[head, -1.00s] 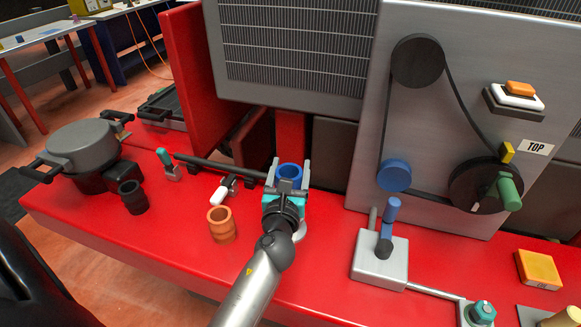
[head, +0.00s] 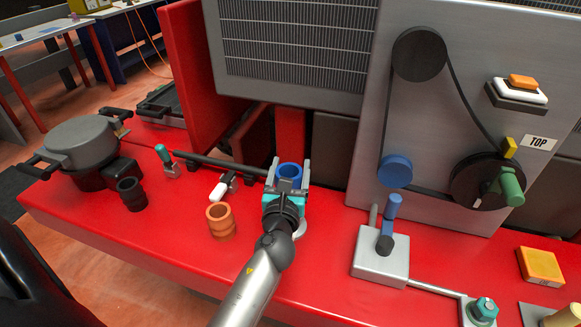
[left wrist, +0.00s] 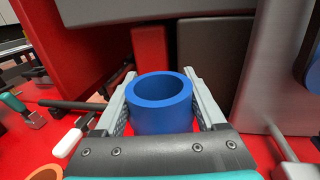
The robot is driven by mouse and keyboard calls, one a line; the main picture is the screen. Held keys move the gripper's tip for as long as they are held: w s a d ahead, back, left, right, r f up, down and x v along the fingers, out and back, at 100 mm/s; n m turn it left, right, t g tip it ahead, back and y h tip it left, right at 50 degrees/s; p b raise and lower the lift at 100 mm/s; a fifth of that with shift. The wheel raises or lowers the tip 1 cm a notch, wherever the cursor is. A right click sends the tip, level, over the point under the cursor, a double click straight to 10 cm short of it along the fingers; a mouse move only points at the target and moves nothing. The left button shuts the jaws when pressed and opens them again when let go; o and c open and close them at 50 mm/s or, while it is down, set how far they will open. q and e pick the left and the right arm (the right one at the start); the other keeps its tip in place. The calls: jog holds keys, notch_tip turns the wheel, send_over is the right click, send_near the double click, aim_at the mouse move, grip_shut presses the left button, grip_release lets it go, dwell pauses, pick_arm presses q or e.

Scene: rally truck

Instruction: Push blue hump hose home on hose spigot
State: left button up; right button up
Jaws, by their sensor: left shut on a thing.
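The blue hump hose (head: 289,171) stands upright between the fingers of my left gripper (head: 288,178), seen from above as an open ring. The left wrist view also shows the hose (left wrist: 160,104), with a finger pressed against each side and its dark bore facing up. My left gripper is shut on it, above the red surface. The hose spigot is not clearly visible; the hose and gripper hide what lies beneath, so I cannot tell whether the hose is on it. A pale rounded edge (head: 301,229) shows just right of the gripper. My right gripper is out of view.
An orange hose (head: 221,222) and a black hose (head: 131,194) stand on the red surface (head: 180,232) to the left. A dark pipe (head: 222,166) runs behind, near a white-handled clamp (head: 219,191). A grey block with a blue lever (head: 391,210) stands right, before the belt panel (head: 450,120).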

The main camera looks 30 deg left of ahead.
pick_arm(q)
jog(key=shift+f+b, duration=1.6)
jog(key=shift+f, duration=0.25)
jog(key=shift+r, duration=0.2)
jog(key=shift+r+p, duration=1.9)
jog(key=shift+p, duration=0.3)
jog(key=shift+f+b, duration=1.95)
jog(key=shift+f, duration=0.15)
jog(key=shift+r, duration=0.1)
jog(key=shift+r+p, duration=0.1)
jog(key=shift+p, duration=0.25)
jog(key=shift+r+p, duration=1.8)
jog(key=shift+r, duration=0.05)
jog(key=shift+f+b, duration=1.6)
jog(key=shift+f, duration=0.15)
